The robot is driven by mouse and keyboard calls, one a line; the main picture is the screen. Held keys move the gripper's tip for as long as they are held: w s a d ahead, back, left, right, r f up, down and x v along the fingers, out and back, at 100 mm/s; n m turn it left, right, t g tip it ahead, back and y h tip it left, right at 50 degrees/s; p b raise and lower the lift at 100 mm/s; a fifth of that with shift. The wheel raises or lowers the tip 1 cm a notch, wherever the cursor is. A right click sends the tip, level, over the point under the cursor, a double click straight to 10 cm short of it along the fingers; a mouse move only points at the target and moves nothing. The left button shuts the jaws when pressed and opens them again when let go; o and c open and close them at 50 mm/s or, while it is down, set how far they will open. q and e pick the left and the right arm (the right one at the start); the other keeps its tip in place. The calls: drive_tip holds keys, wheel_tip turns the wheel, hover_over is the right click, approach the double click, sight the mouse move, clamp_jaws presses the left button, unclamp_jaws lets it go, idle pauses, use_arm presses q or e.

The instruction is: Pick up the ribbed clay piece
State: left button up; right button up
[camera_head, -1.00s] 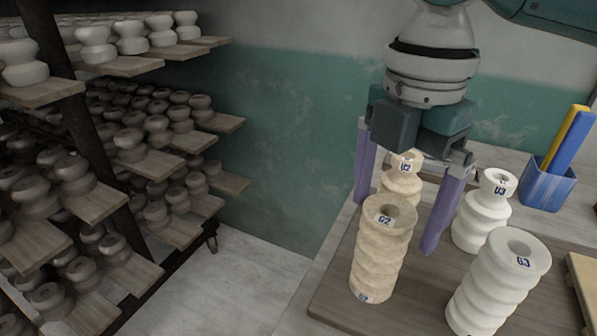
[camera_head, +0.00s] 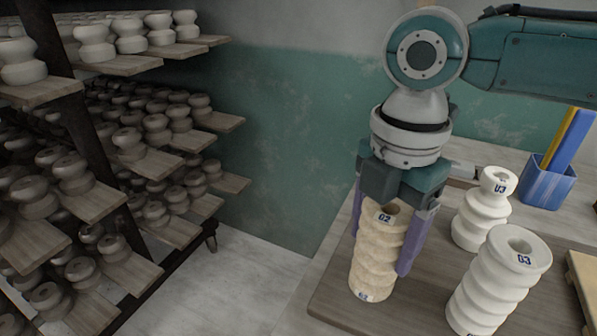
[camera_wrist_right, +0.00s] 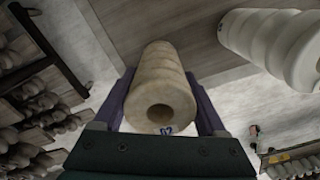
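The ribbed clay piece (camera_head: 377,255) is a beige, hollow, upright cylinder with rounded ribs and a "02"-like label, standing on a wooden board. My right gripper (camera_head: 384,243) reaches down over it, one purple finger on each side. In the right wrist view the piece (camera_wrist_right: 160,100) lies between the fingers (camera_wrist_right: 160,72), which appear to press on both sides with no clear gap. The left finger is partly hidden behind the piece in the head view. My left gripper is not in view.
A white ribbed cylinder (camera_head: 498,285) and a white necked piece (camera_head: 481,212) stand close on the right on the board (camera_head: 418,310). A blue holder (camera_head: 547,183) stands at the back right. Shelves of clay pieces (camera_head: 60,190) fill the left, across open floor (camera_head: 255,275).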

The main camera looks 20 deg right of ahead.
clamp_jaws()
idle(0.3)
idle(0.4)
